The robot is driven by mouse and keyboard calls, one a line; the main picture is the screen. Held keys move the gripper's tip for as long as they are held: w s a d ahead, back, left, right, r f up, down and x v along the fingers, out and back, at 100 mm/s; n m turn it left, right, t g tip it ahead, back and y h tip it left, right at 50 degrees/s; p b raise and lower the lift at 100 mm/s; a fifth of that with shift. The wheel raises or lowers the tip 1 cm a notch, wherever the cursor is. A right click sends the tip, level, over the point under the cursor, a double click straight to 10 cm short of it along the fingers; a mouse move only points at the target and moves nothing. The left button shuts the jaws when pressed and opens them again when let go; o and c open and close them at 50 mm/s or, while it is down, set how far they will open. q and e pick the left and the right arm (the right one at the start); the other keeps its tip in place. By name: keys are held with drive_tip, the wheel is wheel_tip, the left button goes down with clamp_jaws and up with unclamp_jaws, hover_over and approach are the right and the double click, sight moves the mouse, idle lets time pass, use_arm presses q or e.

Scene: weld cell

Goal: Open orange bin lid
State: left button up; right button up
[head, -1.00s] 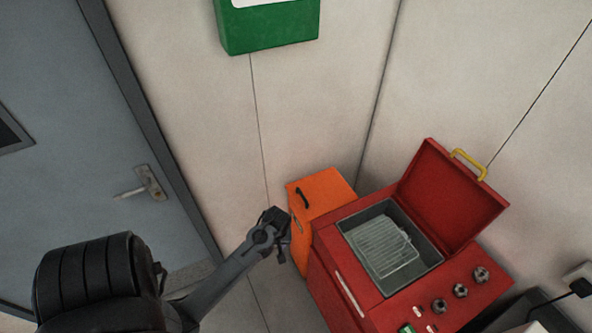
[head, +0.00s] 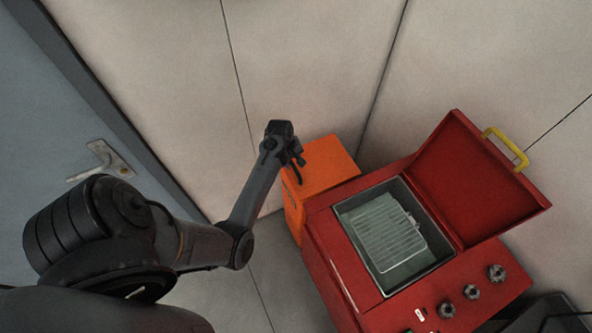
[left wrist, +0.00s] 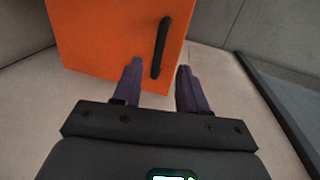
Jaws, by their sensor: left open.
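The orange bin (head: 328,165) stands in the corner, left of the red machine, with its lid flat and shut. In the left wrist view the orange lid (left wrist: 100,35) fills the upper left, with a black bar handle (left wrist: 161,45) near its right edge. My left gripper (head: 296,160) is over the bin's left edge and partly hides the handle in the head view. In the left wrist view the open left gripper (left wrist: 159,68) has the handle's lower end between its fingertips in the picture. I cannot tell whether they touch it. My right gripper is not in view.
The red machine (head: 322,225) stands right beside the bin. Its raised lid (head: 475,185) has a yellow handle (head: 505,147), and its open basin holds a wire rack (head: 385,235). Pale walls close the corner behind. A grey door (head: 45,120) is at left.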

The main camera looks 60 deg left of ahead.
sight(297, 172)
use_arm(q)
drive_tip(key=f, duration=0.2)
drive_tip(key=w+f, duration=0.1)
drive_tip(key=f, duration=0.2)
drive_tip(key=f+b, duration=0.1)
drive_tip(key=f, duration=0.2)
drive_tip(key=shift+w+d, duration=0.1)
drive_tip(key=shift+w, duration=0.2)
drive_tip(key=shift+f, duration=0.1)
clamp_jaws()
